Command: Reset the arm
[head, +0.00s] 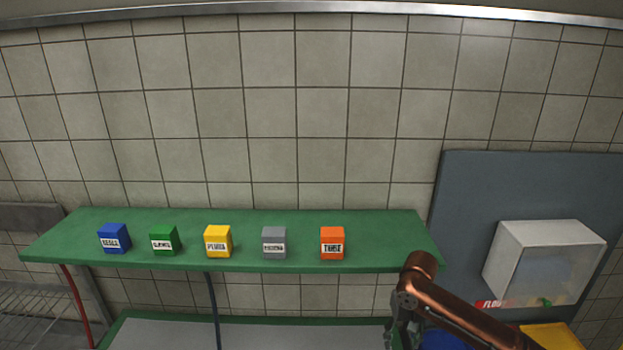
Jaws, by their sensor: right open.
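My right arm, copper-brown, reaches in from the lower right of the head view. Its dark gripper (398,332) hangs below the arm's end, near the bottom edge, in front of the right part of the lower green-edged surface. The gripper is open; I see nothing between its fingers, though its lower part is cut off by the frame. My left gripper is not in view.
A green shelf (380,262) holds blue (114,238), green (164,241), yellow (218,241), grey (274,242) and orange (332,243) labelled blocks. A whitish box (510,262) is at the right on a grey panel (470,190). A wire rack (35,320) is lower left.

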